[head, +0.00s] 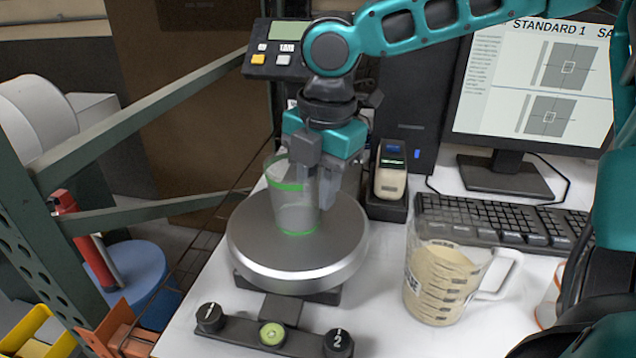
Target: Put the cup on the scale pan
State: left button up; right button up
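A translucent cup (292,210) with green bands near its rim and base stands upright on the round metal scale pan (258,250). Its base appears to rest on the pan, a little left of the pan's middle. My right gripper (318,175) points down at the cup's right side, its fingers overlapping the upper right wall and rim. The fingers hide part of the cup, and I cannot tell whether they grip its wall or stand open around it. My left gripper is not in view.
A measuring jug (440,285) with cream contents stands right of the scale. A small handheld device (391,170) sits in a dark holder behind. The keyboard (500,222) and monitor (530,85) are at the right. A control bar (272,335) with knobs lies in front, and a green metal frame (130,115) at the left.

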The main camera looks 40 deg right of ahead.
jog(key=shift+o, duration=0.6)
jog(key=shift+r, duration=0.1)
jog(key=shift+r, duration=0.3)
notch_tip(320, 180, up, 11)
jog(key=s, duration=0.1)
jog(key=shift+d+r, duration=0.2)
jog(key=shift+s+a, duration=0.1)
